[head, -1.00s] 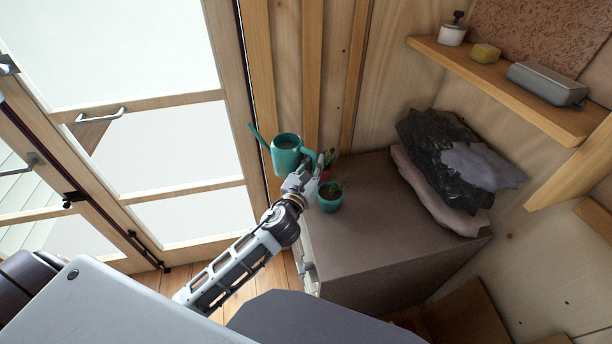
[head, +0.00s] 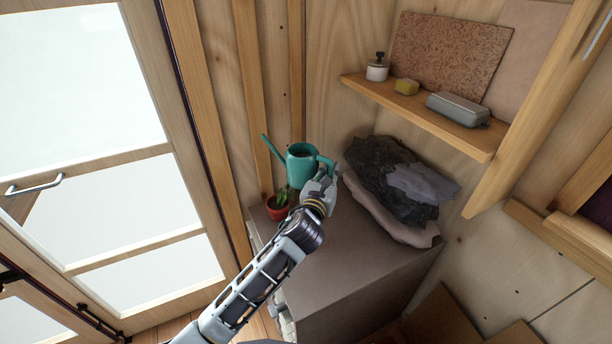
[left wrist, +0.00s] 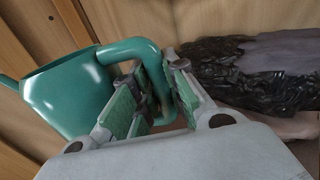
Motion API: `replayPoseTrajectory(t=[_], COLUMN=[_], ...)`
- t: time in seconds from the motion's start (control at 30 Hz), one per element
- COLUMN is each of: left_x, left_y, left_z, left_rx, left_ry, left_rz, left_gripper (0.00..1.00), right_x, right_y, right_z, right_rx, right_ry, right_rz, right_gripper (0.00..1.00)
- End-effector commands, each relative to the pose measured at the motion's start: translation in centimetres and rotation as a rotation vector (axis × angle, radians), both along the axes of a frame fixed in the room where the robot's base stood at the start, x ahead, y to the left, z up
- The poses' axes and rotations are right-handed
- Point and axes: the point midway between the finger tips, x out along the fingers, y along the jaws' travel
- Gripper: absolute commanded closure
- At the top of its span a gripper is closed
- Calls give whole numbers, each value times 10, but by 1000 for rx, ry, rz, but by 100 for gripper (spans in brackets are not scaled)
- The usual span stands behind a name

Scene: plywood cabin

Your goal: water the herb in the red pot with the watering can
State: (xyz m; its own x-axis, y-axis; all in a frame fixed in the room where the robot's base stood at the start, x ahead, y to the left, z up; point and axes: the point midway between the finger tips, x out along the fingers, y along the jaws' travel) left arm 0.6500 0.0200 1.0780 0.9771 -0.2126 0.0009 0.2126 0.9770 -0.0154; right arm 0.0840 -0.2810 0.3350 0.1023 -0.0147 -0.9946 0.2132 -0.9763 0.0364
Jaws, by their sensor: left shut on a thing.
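The teal watering can (head: 300,168) is held by its handle in my left gripper (head: 325,182), over the back of the grey cabinet top. It looks roughly upright, its spout pointing up and left. In the left wrist view the can's body (left wrist: 68,95) is at left, and my left gripper (left wrist: 155,92) is shut around its looped handle. The red pot (head: 278,209) with a small green herb (head: 281,195) stands on the cabinet's back left corner, just below and left of the can. My right gripper is not in view.
The grey cabinet (head: 345,265) carries dark and pinkish bags (head: 400,185) at right, close to the gripper. A wooden shelf (head: 425,118) with a pot, a yellow block and a grey case is above right. A glazed door (head: 100,150) is at left.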

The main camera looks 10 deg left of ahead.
Motion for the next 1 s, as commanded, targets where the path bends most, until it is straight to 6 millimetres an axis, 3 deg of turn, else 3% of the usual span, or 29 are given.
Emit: replayPoseTrajectory(t=[0.13,0.33,0.6,1.0], left_x=[5,4,-1,-6], left_y=[-33,-61,-77,-83], left_z=[-9,-37,-76,-131], left_rx=[1,4,5,6], left_ry=[-3,-3,-4,-4], left_rz=[-30,-48,-52,-32], left_gripper=[100,100,100,100], right_x=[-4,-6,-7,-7], right_y=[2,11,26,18], right_z=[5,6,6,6], right_rx=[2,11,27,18], right_ry=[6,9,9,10], right_rz=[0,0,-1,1], right_gripper=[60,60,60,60])
